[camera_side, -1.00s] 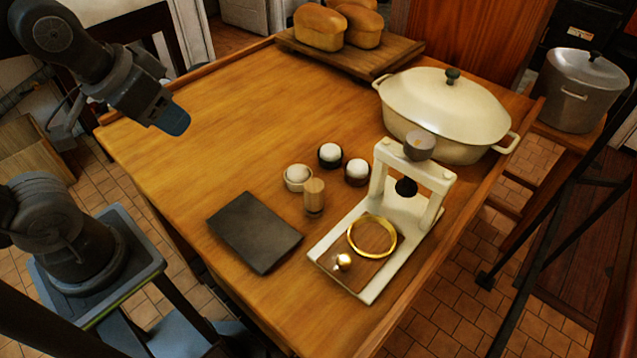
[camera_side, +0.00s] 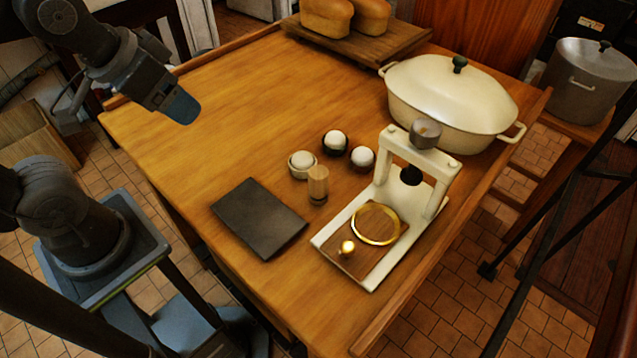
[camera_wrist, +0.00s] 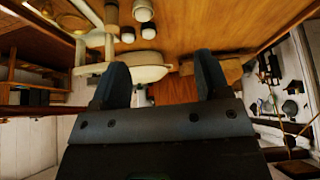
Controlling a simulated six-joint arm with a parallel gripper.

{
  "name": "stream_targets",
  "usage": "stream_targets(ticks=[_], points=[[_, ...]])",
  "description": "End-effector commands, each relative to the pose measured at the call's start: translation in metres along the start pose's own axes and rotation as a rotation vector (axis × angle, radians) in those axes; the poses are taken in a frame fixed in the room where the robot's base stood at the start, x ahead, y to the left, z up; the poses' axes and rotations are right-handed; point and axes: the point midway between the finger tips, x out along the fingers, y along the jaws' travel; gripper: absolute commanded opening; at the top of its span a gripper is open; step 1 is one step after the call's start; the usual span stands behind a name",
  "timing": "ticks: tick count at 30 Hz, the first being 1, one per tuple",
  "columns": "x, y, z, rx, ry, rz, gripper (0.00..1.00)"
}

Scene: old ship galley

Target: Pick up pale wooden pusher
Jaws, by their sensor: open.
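The pale wooden pusher (camera_side: 318,186) is a short upright cylinder standing on the wooden table, in front of three small cups with white round tops. My gripper (camera_side: 182,108) is above the table's left part, well up and left of the pusher, with nothing near its tips. In the wrist view my gripper (camera_wrist: 163,72) shows two dark fingers spread apart with nothing between them. The pusher seems to show at the top of that view (camera_wrist: 111,14), partly cut off by the frame edge.
The cups (camera_side: 302,164) stand close behind the pusher. A dark slab (camera_side: 258,218) lies to its left front. A white press (camera_side: 375,265) with a brass ring and small brass knob stands at its right. A lidded cream pot (camera_side: 450,105) and bread board (camera_side: 400,52) are behind. The table's left is clear.

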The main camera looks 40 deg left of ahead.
Motion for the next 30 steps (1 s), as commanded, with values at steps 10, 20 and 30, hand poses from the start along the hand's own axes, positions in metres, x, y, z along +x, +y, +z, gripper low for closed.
stream_targets(ticks=[10,20,30], points=[[0.012,0.017,-0.030,0.258,-0.098,0.040,0.69],[0.076,0.080,-0.085,0.925,-0.302,0.195,0.69],[0.135,0.130,-0.095,1.337,-0.406,0.333,0.69]])
